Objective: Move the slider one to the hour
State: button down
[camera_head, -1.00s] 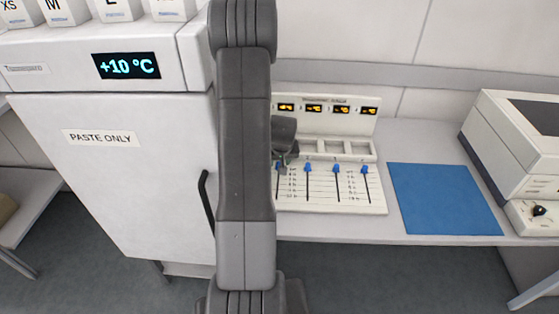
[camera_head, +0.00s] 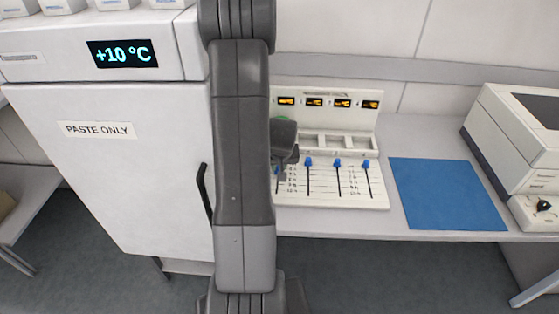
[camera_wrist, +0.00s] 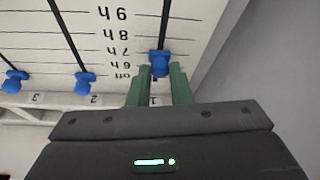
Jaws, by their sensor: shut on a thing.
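The white slider panel (camera_head: 325,205) stands on the bench, with several blue sliders and small lit displays above them. In the wrist view, the blue knob of slider one (camera_wrist: 159,62) sits between the green fingertips of my gripper (camera_wrist: 160,71), which is shut on it. The knob is near the 6 h and 7 h marks; its exact mark is unclear. The knobs of slider two (camera_wrist: 86,82) and slider three (camera_wrist: 14,82) sit near the off end. In the head view, my gripper (camera_head: 281,168) and arm hide much of slider one's track.
A blue mat (camera_head: 445,195) lies right of the panel, with a white machine (camera_head: 515,140) beyond it. A white cabinet (camera_head: 130,185) labelled PASTE ONLY, with a black handle (camera_head: 204,195), stands on the left. Bare bench shows around the mat.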

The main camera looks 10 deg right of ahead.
jog(key=s, duration=0.2)
jog(key=s+a+b, duration=0.1)
jog(key=s, duration=0.1)
jog(key=shift+s+a, duration=0.2)
jog(key=shift+s, duration=0.15)
jog(key=c, duration=1.3)
grip_release()
jog(key=shift+r, duration=0.1)
jog(key=v, duration=1.3)
jog(key=shift+s+r, duration=0.15)
jog(key=shift+r, duration=0.15)
jog(key=shift+f, duration=0.15)
jog(key=x, duration=1.3)
jog(key=shift+w+f, duration=0.2)
jog(key=shift+f, duration=0.05)
